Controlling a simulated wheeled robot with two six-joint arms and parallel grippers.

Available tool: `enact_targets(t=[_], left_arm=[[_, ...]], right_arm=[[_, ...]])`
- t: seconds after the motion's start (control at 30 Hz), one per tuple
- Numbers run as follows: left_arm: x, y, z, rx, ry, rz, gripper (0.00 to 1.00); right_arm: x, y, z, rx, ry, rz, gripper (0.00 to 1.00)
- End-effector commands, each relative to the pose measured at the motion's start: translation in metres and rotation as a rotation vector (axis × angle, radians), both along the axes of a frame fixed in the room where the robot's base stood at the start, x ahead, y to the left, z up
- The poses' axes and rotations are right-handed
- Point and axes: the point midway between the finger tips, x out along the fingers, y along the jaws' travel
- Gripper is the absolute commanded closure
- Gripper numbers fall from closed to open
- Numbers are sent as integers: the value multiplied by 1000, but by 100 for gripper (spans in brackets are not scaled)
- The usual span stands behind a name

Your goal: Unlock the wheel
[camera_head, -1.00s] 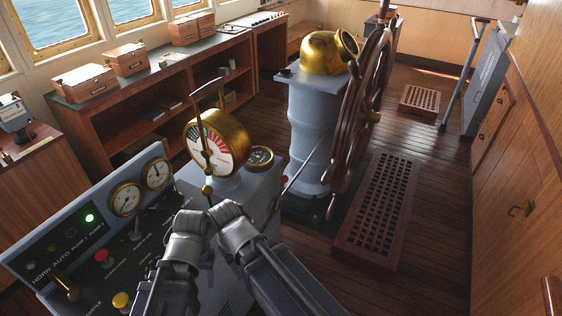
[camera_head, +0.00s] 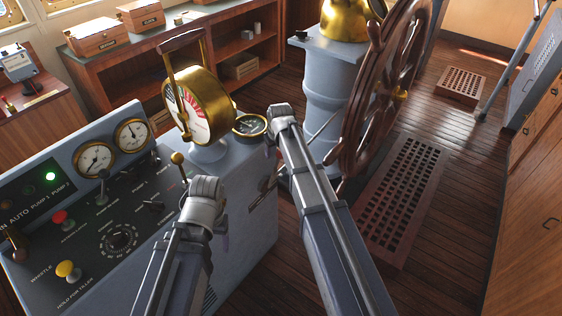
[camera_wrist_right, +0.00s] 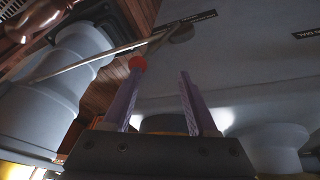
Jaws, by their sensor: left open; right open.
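The wooden ship's wheel (camera_head: 372,120) stands upright on the grey steering pedestal (camera_head: 330,85) at upper right in the head view. A thin grey rod (camera_wrist_right: 80,62) crosses the right wrist view towards a round grey end piece. A red knob (camera_wrist_right: 137,64) shows by the tip of the left-hand finger there; I cannot tell whether they touch. My right gripper (camera_wrist_right: 160,95) is open, with nothing seen between its purple fingers. In the head view it is mostly hidden behind its arm, beside the console's right side. My left gripper (camera_head: 223,228) is open over the console, largely hidden by its wrist.
The grey console (camera_head: 130,205) has gauges, knobs and levers close to my left arm. A brass telegraph (camera_head: 205,105) rises at its back. A wooden floor grating (camera_head: 400,200) lies right of the wheel. Shelves (camera_head: 220,50) line the back.

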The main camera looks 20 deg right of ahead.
Motion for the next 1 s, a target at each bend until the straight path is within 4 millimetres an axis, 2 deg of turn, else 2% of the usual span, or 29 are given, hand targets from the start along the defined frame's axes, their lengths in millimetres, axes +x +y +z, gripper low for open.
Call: enact_targets(t=[0.03,0.1,0.2,0.37,0.57,1.0], left_arm=[[0,0,-10,0,0,0,33],[0,0,-12,0,0,0,33],[0,0,-12,0,0,0,33],[0,0,-13,0,0,0,33],[0,0,-25,0,0,0,33],[0,0,-76,0,0,0,33]], right_arm=[[21,-16,-8,0,-23,-12,42],[32,-28,-8,-1,-46,-17,42],[37,-35,-7,-2,-57,-19,42],[37,-34,-8,-2,-58,-18,42],[41,-34,-20,-2,-57,-18,42],[62,-35,-72,-2,-56,-18,42]])
